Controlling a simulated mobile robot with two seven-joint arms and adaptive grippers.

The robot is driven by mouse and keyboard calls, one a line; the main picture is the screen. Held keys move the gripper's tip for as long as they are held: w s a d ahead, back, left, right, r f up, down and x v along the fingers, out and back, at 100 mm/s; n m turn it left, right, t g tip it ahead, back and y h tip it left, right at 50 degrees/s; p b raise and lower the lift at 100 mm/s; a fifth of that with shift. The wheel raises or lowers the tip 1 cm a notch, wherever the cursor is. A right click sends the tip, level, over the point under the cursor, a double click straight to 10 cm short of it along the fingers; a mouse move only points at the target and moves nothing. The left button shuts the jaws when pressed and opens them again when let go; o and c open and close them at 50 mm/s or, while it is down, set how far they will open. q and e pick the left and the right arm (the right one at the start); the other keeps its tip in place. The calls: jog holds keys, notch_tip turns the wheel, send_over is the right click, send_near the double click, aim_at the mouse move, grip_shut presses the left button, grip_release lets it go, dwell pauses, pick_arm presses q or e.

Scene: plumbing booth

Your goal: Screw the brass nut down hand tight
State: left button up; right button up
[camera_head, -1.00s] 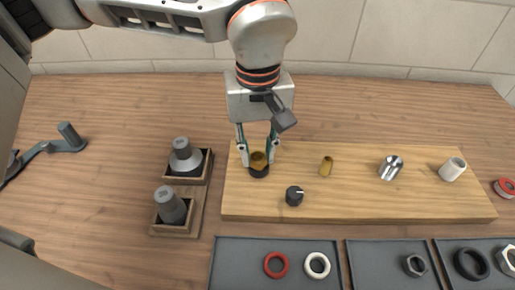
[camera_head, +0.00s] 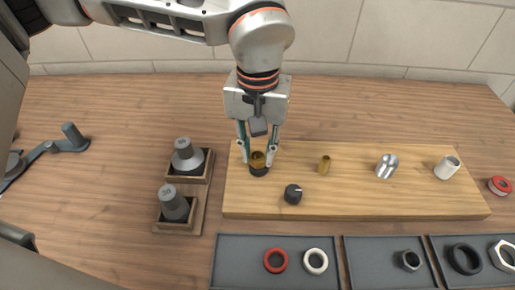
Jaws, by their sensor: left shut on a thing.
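The brass nut (camera_head: 258,159) sits over a black base (camera_head: 259,171) at the left end of the wooden board (camera_head: 350,205). My left gripper (camera_head: 257,159) comes down from above, its two fingers on either side of the nut and shut on it. The threads under the nut are hidden, so I cannot tell how far down it sits. My right gripper is not in view.
On the board stand a black knob (camera_head: 293,194), a small brass fitting (camera_head: 324,164), a chrome cylinder (camera_head: 387,166) and a white cylinder (camera_head: 447,167). Grey trays (camera_head: 225,262) with rings and nuts lie in front.

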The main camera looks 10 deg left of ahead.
pick_arm(q)
jog(key=shift+m+p, duration=0.5)
jog(key=shift+m, duration=1.1)
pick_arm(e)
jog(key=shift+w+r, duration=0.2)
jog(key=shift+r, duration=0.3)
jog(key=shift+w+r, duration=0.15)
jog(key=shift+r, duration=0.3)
pick_arm(q)
jog(key=shift+m+p, duration=0.4)
jog(key=shift+m, duration=0.5)
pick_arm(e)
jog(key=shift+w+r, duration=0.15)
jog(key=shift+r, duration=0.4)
pick_arm(q)
jog(key=shift+f+m+p, duration=0.15)
jog(key=shift+m+p, duration=0.8)
jog(key=shift+m, duration=1.35)
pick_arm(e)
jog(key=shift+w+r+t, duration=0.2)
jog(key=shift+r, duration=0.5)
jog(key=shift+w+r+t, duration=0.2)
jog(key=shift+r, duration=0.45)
pick_arm(q)
jog(key=o, duration=1.2)
jog(key=o, duration=0.8)
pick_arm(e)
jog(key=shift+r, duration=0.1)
